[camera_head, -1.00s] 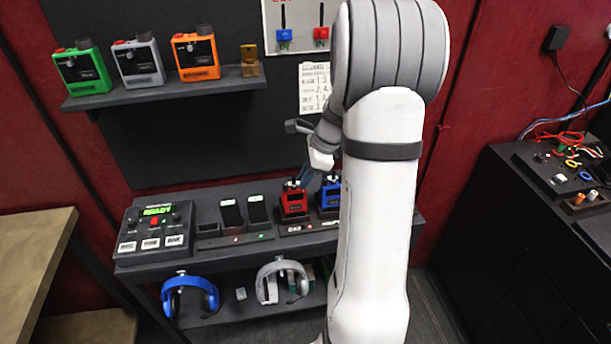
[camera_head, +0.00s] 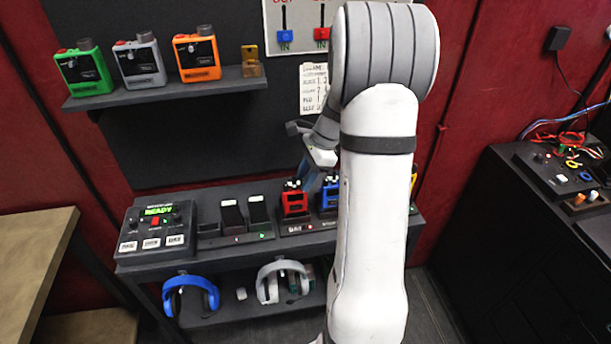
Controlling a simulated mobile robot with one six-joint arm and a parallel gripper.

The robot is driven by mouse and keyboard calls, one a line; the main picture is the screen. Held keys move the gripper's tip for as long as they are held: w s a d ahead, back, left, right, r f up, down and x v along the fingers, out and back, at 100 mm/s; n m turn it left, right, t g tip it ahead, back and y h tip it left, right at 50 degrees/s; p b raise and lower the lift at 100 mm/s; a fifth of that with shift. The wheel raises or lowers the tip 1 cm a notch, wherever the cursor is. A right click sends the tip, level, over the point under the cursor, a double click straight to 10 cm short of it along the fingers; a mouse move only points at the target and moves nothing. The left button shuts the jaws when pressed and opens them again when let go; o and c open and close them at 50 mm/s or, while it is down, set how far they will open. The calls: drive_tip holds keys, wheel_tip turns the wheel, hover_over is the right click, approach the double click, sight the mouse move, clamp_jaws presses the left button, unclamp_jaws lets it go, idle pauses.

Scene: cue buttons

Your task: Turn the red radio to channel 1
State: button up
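The red radio (camera_head: 294,204) stands upright in a charging dock on the dark bench, with small light-coloured knobs on its top. The blue radio (camera_head: 329,199) stands just to its right, partly hidden by my arm. My gripper (camera_head: 308,180) points down above and between the two radios, close to the red radio's top right side. Its fingers are small and partly hidden, so I cannot tell whether they are open, or whether they touch a knob. The channel marking on the red radio is too small to read.
A console showing READY (camera_head: 157,222) and dark handsets (camera_head: 232,217) sit left on the bench. Blue headphones (camera_head: 190,296) and grey headphones (camera_head: 283,282) hang at its front. Green, grey and orange radios stand on a wall shelf (camera_head: 165,93). A black cabinet (camera_head: 520,230) is at right.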

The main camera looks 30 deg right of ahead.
drive_tip(key=shift+o, duration=0.4)
drive_tip(key=b+v, duration=0.1)
drive_tip(key=v, duration=0.6)
drive_tip(key=shift+r, duration=0.35)
drive_tip(key=shift+d, duration=0.15)
